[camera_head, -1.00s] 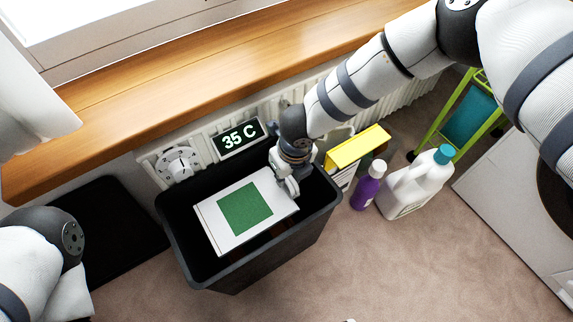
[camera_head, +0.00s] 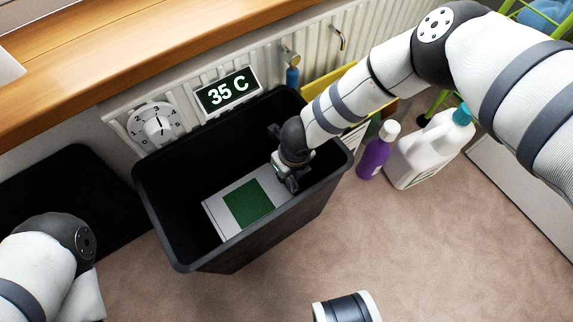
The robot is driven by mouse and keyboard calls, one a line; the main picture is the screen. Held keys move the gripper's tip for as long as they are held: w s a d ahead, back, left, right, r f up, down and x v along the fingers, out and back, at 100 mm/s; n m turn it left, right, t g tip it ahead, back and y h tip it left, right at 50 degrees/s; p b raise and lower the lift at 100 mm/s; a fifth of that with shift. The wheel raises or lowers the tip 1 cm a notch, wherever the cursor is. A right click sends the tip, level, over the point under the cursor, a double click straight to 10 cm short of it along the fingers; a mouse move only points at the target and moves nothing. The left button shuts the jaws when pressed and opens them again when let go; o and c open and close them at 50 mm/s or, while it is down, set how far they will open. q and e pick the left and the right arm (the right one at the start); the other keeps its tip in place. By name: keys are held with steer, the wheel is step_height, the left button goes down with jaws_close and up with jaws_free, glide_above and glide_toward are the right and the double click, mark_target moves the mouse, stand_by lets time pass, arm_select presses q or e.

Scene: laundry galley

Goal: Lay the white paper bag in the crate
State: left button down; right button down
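The white paper bag (camera_head: 227,199) has a dark green square on its upper face. It is inside the black crate (camera_head: 231,252), below the rim, lying nearly flat. Whether it touches the crate's floor is hard to tell. My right gripper (camera_head: 284,182) reaches down into the crate at the bag's right end and appears shut on that edge; the fingertips are small and partly hidden. My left arm enters at the lower left, but its gripper is not visible.
A radiator with a numbered dial (camera_head: 156,123) and a "35 C" display (camera_head: 227,91) stands behind the crate. A purple bottle (camera_head: 376,155) and a white jug (camera_head: 425,153) stand to the right. A dark mat (camera_head: 70,200) lies left. Carpet in front is mostly clear.

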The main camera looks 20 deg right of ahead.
steer(key=shift+f, duration=0.25)
steer(key=c, duration=1.4)
jaws_free()
steer(key=shift+o, duration=0.2)
steer(key=shift+r+p, duration=2.3)
steer(key=shift+r, duration=1.75)
